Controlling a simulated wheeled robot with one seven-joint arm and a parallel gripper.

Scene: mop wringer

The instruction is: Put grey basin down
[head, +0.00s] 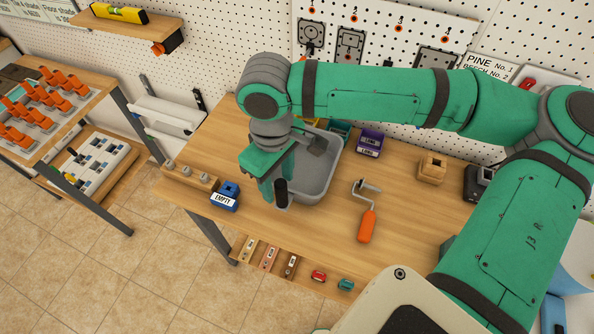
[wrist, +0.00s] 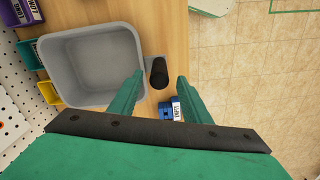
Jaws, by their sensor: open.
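The grey basin (head: 318,176) sits upright on the wooden workbench (head: 400,205), and looks empty in the wrist view (wrist: 88,62). A black upright grip (wrist: 158,73) stands beside its wall on a small grey piece, apparently the basin's handle. My gripper (wrist: 158,88) is open, with its green fingers apart and the black grip between or just beyond their tips. In the head view my gripper (head: 274,192) is at the basin's near left side and hides part of its rim. Whether a finger touches the grip I cannot tell.
A blue block labelled EMPTY (head: 225,196) is left of my gripper. A crank with an orange handle (head: 366,215) lies to the right of the basin. A purple box (head: 370,143) and a wooden block (head: 432,168) stand farther back. The bench between crank and wooden block is clear.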

